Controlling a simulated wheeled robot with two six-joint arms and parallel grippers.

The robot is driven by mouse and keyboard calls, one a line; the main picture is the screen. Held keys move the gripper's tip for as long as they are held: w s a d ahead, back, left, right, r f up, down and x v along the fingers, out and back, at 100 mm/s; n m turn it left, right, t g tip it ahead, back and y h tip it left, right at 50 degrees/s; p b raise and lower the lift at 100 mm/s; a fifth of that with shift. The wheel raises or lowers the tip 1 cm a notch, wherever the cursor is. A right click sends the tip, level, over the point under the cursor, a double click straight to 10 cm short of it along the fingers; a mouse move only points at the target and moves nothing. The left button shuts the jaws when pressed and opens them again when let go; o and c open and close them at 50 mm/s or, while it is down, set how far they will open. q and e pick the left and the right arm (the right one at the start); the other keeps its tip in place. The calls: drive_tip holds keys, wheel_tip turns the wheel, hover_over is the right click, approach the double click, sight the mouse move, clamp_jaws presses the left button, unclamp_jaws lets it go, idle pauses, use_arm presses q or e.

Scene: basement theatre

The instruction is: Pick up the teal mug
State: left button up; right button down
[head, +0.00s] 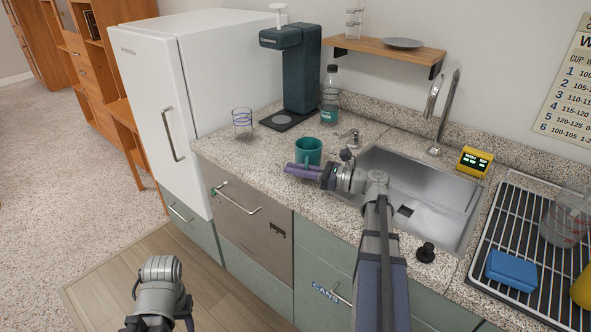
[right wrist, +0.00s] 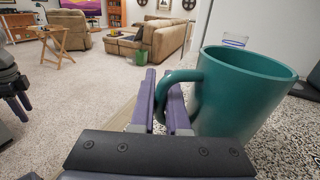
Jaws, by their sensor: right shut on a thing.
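The teal mug (head: 308,150) is upright at the front of the counter, left of the sink in the head view. It also fills the right side of the right wrist view (right wrist: 240,95), with its handle toward my fingers. My right gripper (head: 303,170) has its purple fingers shut on the mug's handle; they also show in the right wrist view (right wrist: 166,100). The mug's base is partly hidden, so I cannot tell whether it touches the counter. My left arm (head: 160,290) is low at the bottom left, and its fingers cannot be made out.
A striped glass (head: 242,122), a dark green drink machine (head: 300,70) and a bottle (head: 329,98) stand behind the mug. The steel sink (head: 405,210) lies to the right. Beyond it, a drying rack (head: 510,225) holds a blue sponge (head: 512,270). A white fridge (head: 190,100) is left.

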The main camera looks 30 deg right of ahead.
wheel_tip(320, 180, up, 8)
drive_tip(key=p, duration=0.7)
drive_tip(key=shift+f, duration=0.2)
